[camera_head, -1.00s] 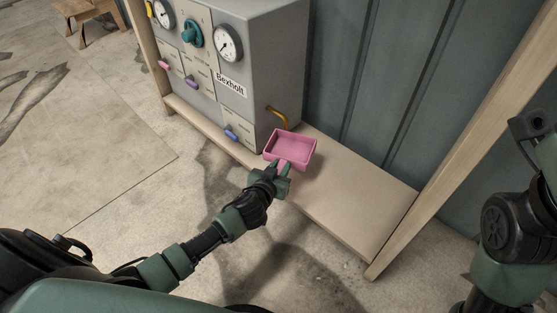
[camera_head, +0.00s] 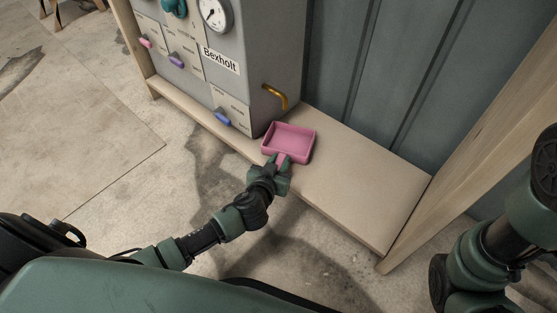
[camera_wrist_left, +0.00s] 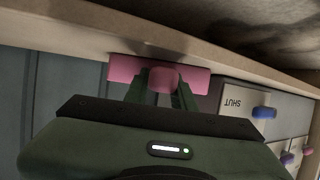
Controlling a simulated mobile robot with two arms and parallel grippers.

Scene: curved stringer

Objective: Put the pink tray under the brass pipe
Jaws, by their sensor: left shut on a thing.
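The pink tray (camera_head: 288,141) is a shallow open box with a short handle at its near side. It is at the wooden shelf, beside the grey cabinet's right side and below and slightly right of the brass pipe's end. The brass pipe (camera_head: 275,93) sticks out from the cabinet's side and bends down. My left gripper (camera_head: 280,168) is shut on the tray's handle; the tray also shows in the left wrist view (camera_wrist_left: 193,72). I cannot tell whether the tray touches the shelf. My right arm shows at the right edge, but its gripper is out of view.
The grey cabinet (camera_head: 235,95) carries a gauge, a teal knob and several coloured levers. The wooden shelf (camera_head: 350,185) is bare to the right of the tray. A wooden post (camera_head: 470,160) stands at its right end, with a grey panelled wall behind.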

